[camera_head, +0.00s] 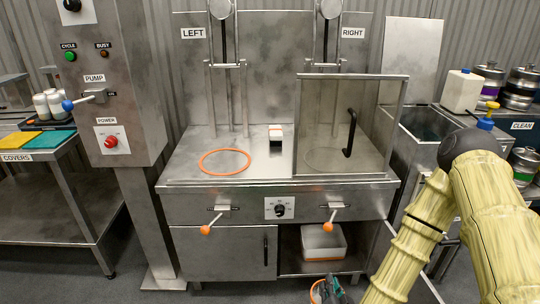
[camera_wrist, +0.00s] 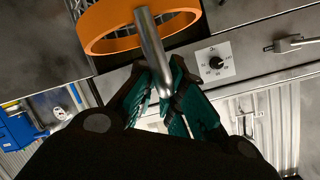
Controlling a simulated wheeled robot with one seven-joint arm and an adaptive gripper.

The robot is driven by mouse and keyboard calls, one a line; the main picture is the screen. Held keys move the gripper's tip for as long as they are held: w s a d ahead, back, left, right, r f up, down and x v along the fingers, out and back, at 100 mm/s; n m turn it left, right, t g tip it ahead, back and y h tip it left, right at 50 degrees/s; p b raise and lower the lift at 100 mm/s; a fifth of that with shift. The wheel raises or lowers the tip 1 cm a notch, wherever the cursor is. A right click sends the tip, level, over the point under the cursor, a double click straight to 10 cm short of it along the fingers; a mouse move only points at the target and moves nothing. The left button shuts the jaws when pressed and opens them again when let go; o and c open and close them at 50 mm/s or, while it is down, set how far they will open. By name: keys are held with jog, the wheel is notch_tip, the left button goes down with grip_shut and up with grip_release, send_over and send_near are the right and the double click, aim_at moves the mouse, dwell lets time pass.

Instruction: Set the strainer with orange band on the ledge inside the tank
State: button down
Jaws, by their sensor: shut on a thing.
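The strainer shows in the wrist view as a wide orange band (camera_wrist: 120,40) with dark mesh inside and a grey metal handle (camera_wrist: 150,52). My gripper (camera_wrist: 163,88) has its green-black fingers shut on the handle, and the band lies beyond the fingertips. In the head view my gripper (camera_head: 330,291) is at the bottom edge, low in front of the machine. Only a small part of the orange band (camera_head: 316,291) shows there beside it. An open steel tank (camera_head: 400,150) stands right of the machine, partly behind my arm. Its inner ledge cannot be made out.
The machine's deck (camera_head: 262,176) carries an orange ring (camera_head: 225,162) at left and a clear guard (camera_head: 345,125) at right. Orange-tipped levers (camera_head: 329,224) stick out in front. A white jug (camera_head: 462,91) and kegs (camera_head: 522,86) stand behind the tank. Floor at front left is clear.

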notch_tip(320, 180, up, 19)
jog(key=p, duration=1.8)
jog(key=shift+r, duration=0.1)
